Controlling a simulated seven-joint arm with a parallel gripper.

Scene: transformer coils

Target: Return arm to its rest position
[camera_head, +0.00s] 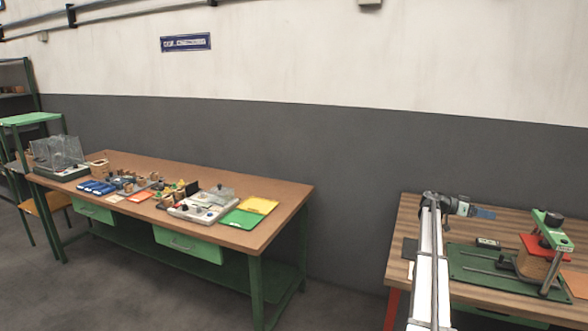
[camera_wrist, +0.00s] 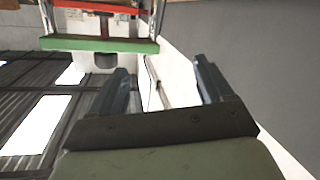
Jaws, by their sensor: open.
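My gripper (camera_wrist: 165,88) shows in the wrist view with its two fingers apart and nothing between them. In the head view, my arm reaches up from the bottom and my gripper (camera_head: 484,212) points right, above the back of the striped wooden table (camera_head: 410,222). A green and red press-like device (camera_head: 545,240) with a wooden block stands to the right of the gripper, apart from it. In the wrist view, a green bar and a red part (camera_wrist: 100,44) of what looks like this device show at the top left, beyond the fingers.
A green mat (camera_head: 470,262) lies under the device, with a small dark box (camera_head: 487,243) on it. A long brown workbench (camera_head: 270,205) at the left carries small parts, yellow and green sheets. A gap separates the tables. A grey and white wall stands behind.

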